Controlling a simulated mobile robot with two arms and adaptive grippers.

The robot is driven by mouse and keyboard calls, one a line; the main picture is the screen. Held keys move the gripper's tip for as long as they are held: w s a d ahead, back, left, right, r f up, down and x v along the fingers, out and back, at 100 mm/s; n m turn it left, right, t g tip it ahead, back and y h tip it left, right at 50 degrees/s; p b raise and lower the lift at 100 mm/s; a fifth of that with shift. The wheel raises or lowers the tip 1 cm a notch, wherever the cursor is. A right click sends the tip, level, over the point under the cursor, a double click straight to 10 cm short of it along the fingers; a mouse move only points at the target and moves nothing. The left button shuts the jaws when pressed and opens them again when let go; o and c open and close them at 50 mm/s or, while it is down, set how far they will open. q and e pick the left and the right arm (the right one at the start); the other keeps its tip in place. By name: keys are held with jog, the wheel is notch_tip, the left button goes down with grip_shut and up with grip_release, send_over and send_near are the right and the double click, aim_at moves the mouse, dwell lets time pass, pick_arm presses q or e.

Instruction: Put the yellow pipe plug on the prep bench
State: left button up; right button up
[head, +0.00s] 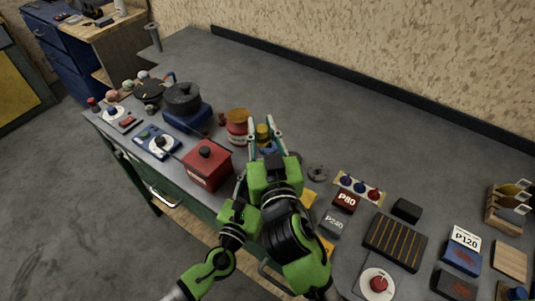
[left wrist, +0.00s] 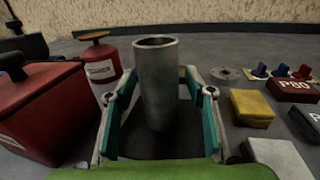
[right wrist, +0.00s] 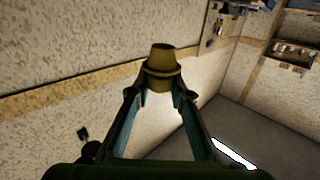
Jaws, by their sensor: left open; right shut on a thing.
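The yellow pipe plug (head: 263,133) is between the fingertips of my right gripper (head: 266,135), above the grey bench top (head: 310,85). In the right wrist view the plug (right wrist: 161,62) points away from the shut fingers, with the wall behind it. My left gripper (left wrist: 157,110) is open, with an upright grey pipe (left wrist: 155,85) between its fingers. The pipe's top is open. In the head view my left gripper is mostly hidden by my right arm. No label shows which surface is the prep bench.
A red box (head: 207,167) and a red can with a yellow top (head: 237,127) stand left of my grippers. Sanding blocks (head: 345,201), a slatted tray (head: 395,243) and a red button (head: 378,284) lie right. The bench's back is clear. A wood-topped blue bench (head: 95,28) stands far left.

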aim_at(262, 146)
jog(key=shift+s+a+r, duration=0.25)
jog(key=shift+s+r, duration=0.05)
jog(key=shift+s, duration=0.25)
jog(key=f, duration=0.4)
jog(key=shift+w+d+f, duration=0.15)
jog(key=shift+w+f, duration=0.15)
jog(key=shift+f, duration=0.1)
jog(key=shift+s+f, duration=0.1)
jog(key=shift+f, duration=2.4)
jog(key=shift+f+b, duration=0.25)
jog(key=shift+b, duration=0.2)
jog(key=o, duration=0.8)
jog(key=shift+r, duration=0.1)
